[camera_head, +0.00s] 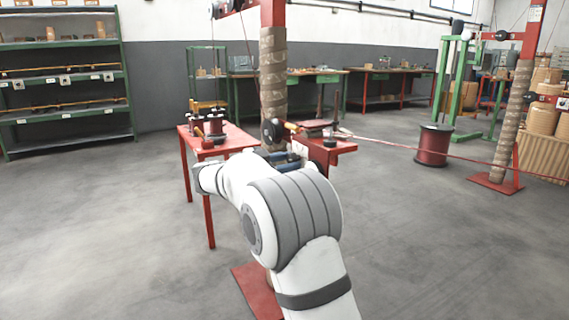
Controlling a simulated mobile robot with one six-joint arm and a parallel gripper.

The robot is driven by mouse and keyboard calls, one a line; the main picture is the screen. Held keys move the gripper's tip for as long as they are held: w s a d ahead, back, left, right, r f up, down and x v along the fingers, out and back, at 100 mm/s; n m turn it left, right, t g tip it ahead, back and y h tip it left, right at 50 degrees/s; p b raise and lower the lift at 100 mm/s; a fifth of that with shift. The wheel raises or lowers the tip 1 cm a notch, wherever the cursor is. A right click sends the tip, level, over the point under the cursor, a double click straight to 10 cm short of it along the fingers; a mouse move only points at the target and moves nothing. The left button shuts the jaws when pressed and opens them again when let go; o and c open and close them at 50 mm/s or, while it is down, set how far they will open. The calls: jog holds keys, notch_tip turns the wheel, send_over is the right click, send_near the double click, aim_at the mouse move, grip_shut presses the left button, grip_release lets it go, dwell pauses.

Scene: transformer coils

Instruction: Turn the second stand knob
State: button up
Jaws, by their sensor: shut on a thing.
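The near stand is a red post wrapped in tan material (273,75), with a red base plate (257,291) partly behind my arm. A round black knob (271,131) shows on this stand, just above my gripper. A red bracket (322,152) with a dark top juts to the right. My gripper (285,160) is at the stand, mostly hidden behind my white and grey arm. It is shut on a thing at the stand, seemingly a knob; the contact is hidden.
A red table (225,144) with small spools stands close left of the near stand. A taut reddish wire (440,153) runs right from the bracket. A dark red spool (433,147) stands on the floor. Green shelves (65,80) are at left. The front floor is open.

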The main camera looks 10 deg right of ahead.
jog(key=shift+s+d+r, duration=0.1)
dwell(0.5)
jog(key=o, duration=0.7)
jog(key=shift+s, duration=0.1)
jog(key=shift+o, duration=1.2)
jog(key=p+v, duration=0.2)
jog(key=v, duration=0.5)
jog(key=shift+a, duration=0.4)
